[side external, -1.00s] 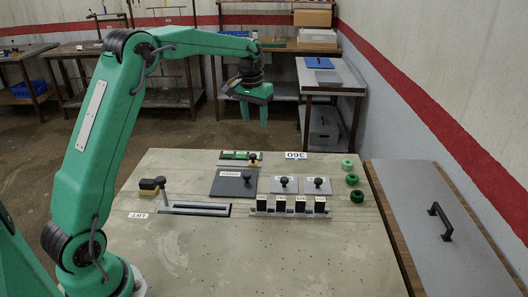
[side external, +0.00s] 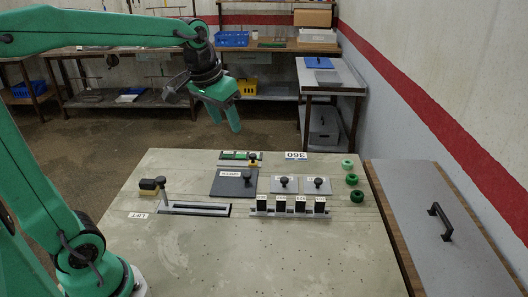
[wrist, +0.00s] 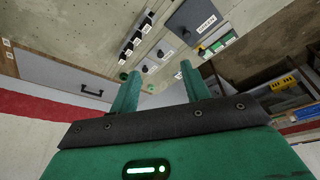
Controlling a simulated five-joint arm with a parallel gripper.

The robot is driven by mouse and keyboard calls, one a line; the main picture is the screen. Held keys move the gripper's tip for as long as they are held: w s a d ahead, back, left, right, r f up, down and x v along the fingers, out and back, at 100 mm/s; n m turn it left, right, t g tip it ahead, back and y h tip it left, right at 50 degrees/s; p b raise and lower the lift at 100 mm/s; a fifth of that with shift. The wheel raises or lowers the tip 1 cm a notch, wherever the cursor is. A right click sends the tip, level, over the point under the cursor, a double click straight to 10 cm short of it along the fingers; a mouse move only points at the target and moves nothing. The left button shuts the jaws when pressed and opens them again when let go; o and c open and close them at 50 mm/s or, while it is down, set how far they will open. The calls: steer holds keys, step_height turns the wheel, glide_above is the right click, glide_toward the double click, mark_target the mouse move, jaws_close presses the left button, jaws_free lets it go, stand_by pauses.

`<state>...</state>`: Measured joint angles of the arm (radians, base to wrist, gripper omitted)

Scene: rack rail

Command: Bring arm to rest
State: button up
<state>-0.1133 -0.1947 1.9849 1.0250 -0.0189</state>
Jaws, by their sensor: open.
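My green arm reaches in from the left in the side view. My gripper (side external: 226,118) hangs in the air above and behind the back left part of the work table (side external: 290,260), tilted, with nothing between its fingers. In the wrist view my gripper (wrist: 158,86) shows two green fingers standing apart and empty. The fingertips touch nothing.
The table holds a slotted rail (side external: 195,209), a dark plate with a knob (side external: 228,186), two small grey plates, a rack of black blocks (side external: 290,206) and green rings (side external: 352,179). A handled side bench (side external: 465,240) stands right. The table's front is bare.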

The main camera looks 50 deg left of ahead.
steer(key=s+d+f+t, duration=0.1)
steer(key=s+d+f, duration=0.1)
steer(key=s, duration=0.5)
steer(key=s+d+f+m, duration=0.1)
steer(key=s+d+f, duration=0.1)
steer(key=s, duration=0.5)
steer(key=shift+f+m+t, duration=0.2)
steer(key=shift+m+t, duration=0.1)
steer(key=shift+t, duration=0.1)
stand_by(1.3)
